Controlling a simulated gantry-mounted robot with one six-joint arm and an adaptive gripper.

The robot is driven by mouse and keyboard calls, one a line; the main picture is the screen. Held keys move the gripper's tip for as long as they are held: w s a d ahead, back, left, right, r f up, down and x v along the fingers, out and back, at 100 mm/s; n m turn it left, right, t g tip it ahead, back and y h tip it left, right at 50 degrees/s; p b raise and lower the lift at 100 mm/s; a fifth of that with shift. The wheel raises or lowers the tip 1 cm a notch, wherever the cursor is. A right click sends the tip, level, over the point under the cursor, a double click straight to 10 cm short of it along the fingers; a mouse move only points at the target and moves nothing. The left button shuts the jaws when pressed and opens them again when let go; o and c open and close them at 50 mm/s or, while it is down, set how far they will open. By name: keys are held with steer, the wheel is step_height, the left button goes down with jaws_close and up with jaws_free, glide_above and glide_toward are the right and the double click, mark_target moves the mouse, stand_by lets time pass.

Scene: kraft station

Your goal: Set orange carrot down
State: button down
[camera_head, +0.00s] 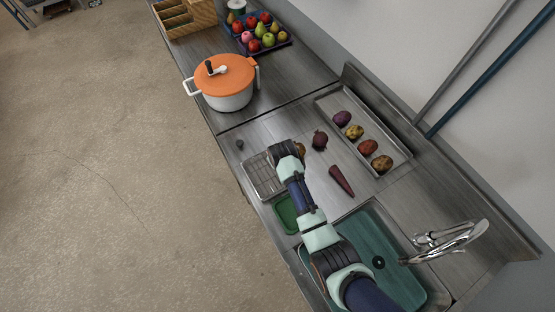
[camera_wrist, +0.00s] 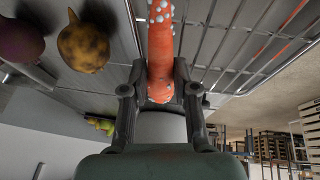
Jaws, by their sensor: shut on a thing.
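In the wrist view, an orange carrot (camera_wrist: 160,50) with whitish spots stands between the two fingers of my gripper (camera_wrist: 160,92), which are shut on its lower end. Wires of a rack (camera_wrist: 215,38) lie close behind the carrot; I cannot tell whether it touches them. An orange streak among the wires at right may be a reflection. In the head view, my gripper (camera_head: 284,150) is at the upper right edge of the wire rack (camera_head: 258,179), and the arm hides the carrot.
A dark red beet (camera_head: 319,140), a yellow-brown root (camera_head: 301,150) and a dark red long root (camera_head: 341,181) lie right of my gripper. A steel tray (camera_head: 400,152) holds several potatoes. A green tray (camera_head: 286,222), sink (camera_head: 399,257) and orange-lidded pot (camera_head: 229,98) stand around.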

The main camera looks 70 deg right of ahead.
steer(key=shift+f+b, duration=0.3)
steer(key=shift+f, duration=0.2)
steer(key=c, duration=1)
jaws_free()
steer(key=shift+o, duration=0.6)
steer(key=shift+s+a+f, duration=0.1)
steer(key=shift+r, duration=0.35)
steer(key=p+v, duration=0.2)
steer(key=v, duration=1)
steer(key=shift+r, duration=0.3)
